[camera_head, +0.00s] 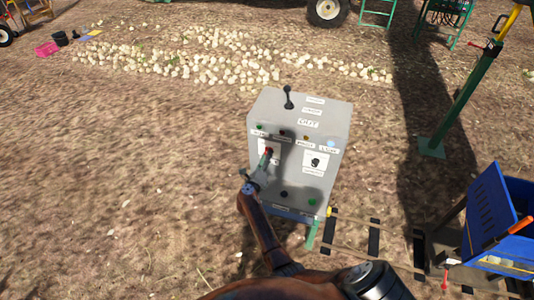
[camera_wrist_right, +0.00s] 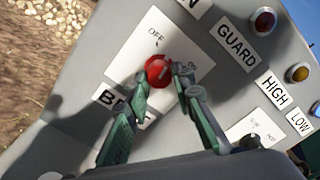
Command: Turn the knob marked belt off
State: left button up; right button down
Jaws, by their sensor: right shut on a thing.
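The red belt knob (camera_head: 268,150) sits on a white plate on the left side of a grey control box (camera_head: 265,110). In the right wrist view the knob (camera_wrist_right: 158,69) is round and red, with "OFF" printed above it on the plate. A label starting "BE" (camera_wrist_right: 106,97) is partly hidden behind a finger. My right gripper (camera_head: 265,157) is at the knob, and its two green fingers (camera_wrist_right: 163,80) are shut on the knob from both sides. Which way the knob points is hard to tell. My left gripper is not in view.
A black lever (camera_head: 288,98) stands on top of the box. A black knob (camera_head: 315,162) is on a second plate at right. Labels and lamps surround "GUARD" (camera_wrist_right: 237,46). A blue crate (camera_head: 483,210) stands right. Onions (camera_head: 215,65) lie behind on bare soil.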

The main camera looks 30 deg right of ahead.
jog(key=shift+r+n+p, duration=0.15)
jog(key=shift+n+p, duration=2.05)
jog(key=shift+n, duration=1.3)
jog(key=c, duration=1.7)
grip_release()
jog(key=shift+o, duration=0.2)
